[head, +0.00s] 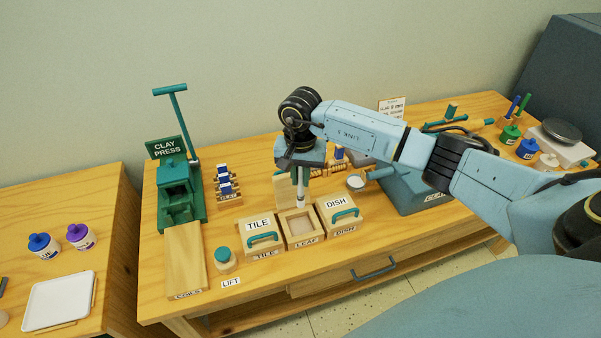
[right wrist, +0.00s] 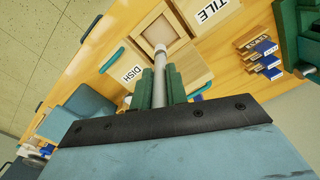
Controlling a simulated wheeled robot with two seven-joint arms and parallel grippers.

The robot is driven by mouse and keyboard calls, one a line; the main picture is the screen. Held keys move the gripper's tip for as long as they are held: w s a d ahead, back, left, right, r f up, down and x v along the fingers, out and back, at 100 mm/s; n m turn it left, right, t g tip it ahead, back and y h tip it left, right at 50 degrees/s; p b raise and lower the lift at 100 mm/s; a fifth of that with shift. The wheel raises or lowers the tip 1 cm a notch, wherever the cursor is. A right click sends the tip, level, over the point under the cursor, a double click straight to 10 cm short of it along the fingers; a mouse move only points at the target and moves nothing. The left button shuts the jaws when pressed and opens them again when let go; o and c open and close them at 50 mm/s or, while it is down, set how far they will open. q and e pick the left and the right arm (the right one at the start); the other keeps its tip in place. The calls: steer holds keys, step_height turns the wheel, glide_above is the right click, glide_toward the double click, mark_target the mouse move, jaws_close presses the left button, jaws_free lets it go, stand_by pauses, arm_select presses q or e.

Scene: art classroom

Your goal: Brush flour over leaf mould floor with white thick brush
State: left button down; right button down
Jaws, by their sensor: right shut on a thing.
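My right gripper (head: 300,172) points down behind the leaf mould and is shut on the white thick brush (head: 300,198). The brush hangs nearly upright, its lower end at the mould's far edge in the head view; I cannot tell if it touches. A small bowl of white powder, probably flour (head: 356,182), stands behind right. My left gripper is out of view.
The tile mould (head: 264,246) and dish mould (head: 336,229) with green handles flank the leaf mould closely. A green clay press (head: 180,200) stands left. A blue-grey machine (head: 405,195) stands right, under my right arm.

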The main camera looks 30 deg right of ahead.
mark_target(301, 196)
step_height(301, 196, down, 7)
steer(key=b, duration=0.4)
steer(key=shift+f+b, duration=0.1)
steer(key=shift+b, duration=0.25)
steer(key=shift+f+b, duration=0.75)
steer(key=shift+b, duration=0.05)
steer(key=shift+s+a, duration=0.1)
steer(key=shift+f+b, duration=0.6)
steer(key=shift+b, duration=0.2)
stand_by(0.3)
steer(key=shift+a+f+b, duration=0.15)
steer(key=shift+a+b, duration=0.6)
steer(key=shift+a, duration=0.05)
steer(key=shift+d, duration=0.2)
stand_by(0.3)
